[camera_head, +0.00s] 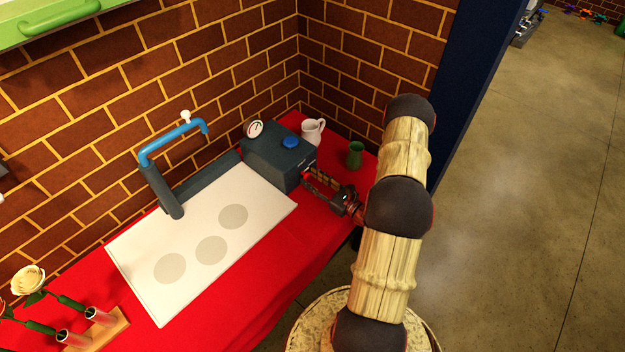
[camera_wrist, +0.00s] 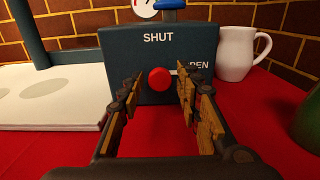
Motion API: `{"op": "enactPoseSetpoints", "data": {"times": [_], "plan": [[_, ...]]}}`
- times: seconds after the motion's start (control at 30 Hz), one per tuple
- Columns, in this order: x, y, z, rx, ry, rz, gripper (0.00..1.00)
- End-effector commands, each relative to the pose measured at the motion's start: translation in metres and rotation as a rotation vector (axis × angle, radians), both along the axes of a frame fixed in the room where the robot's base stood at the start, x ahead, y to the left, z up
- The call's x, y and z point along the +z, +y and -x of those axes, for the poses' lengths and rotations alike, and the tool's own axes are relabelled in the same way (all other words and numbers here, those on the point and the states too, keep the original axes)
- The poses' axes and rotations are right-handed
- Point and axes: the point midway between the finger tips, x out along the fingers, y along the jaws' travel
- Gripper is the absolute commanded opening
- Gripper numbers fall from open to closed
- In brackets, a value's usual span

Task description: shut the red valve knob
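The red valve knob (camera_wrist: 159,79) is round and sits on the front of a dark grey box (camera_wrist: 118,48). The box also shows in the head view (camera_head: 262,158). "SHUT" is printed above the knob; at its upper right is "OPEN", partly hidden by a finger. A short pale line shows beside that word; I cannot tell if it belongs to the knob. My gripper (camera_wrist: 161,92) is open, with one finger on each side of the knob and visible gaps between. In the head view my gripper (camera_head: 318,184) is at the box's front face.
A white jug (camera_head: 313,131) and a green cup (camera_head: 355,154) stand right of the box on the red cloth (camera_head: 240,290). A blue knob (camera_head: 290,142) and a gauge (camera_head: 255,129) are on the box's top. A white mat (camera_head: 150,250) and blue tap (camera_head: 170,142) are left.

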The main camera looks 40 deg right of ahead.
Motion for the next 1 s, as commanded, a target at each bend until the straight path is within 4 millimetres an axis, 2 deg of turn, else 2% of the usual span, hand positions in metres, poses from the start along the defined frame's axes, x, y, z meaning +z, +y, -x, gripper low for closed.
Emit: {"op": "enactPoseSetpoints", "data": {"times": [0.57,1.0], "plan": [[0.0,-0.0002,0.0001,0.0,0.0,0.0,0.0],[-0.0003,-0.0001,-0.0001,0.0,-0.008,0.089,0.0]]}}
